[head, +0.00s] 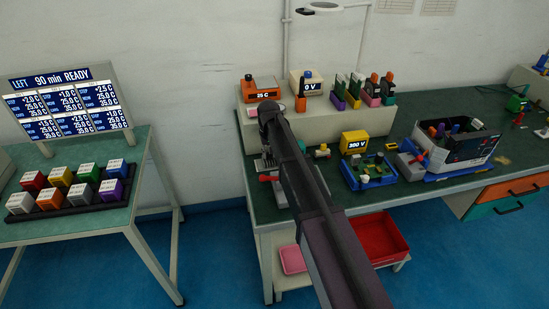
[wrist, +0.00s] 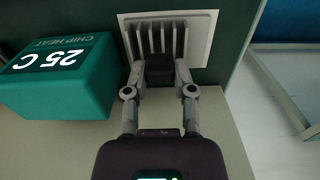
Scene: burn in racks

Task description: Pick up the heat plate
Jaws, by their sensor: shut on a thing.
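The heat plate appears in the wrist view as a pale square plate (wrist: 204,40) with grey upright fins and a dark block at its near edge. My gripper (wrist: 160,70) has its two fingers closed on the dark block, one on each side. I cannot tell whether the plate rests on the bench or hangs just above it. In the head view my arm covers the gripper, and grey fins (head: 262,164) show just left of the arm, over the bench.
A teal box (wrist: 65,80) reading "CHIP HEAT 25 C" stands close left of my gripper. In the head view the raised shelf (head: 345,122) holds several devices. A yellow meter (head: 354,142) and a blue tray (head: 348,178) stand right of my arm. Open floor lies left of the bench.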

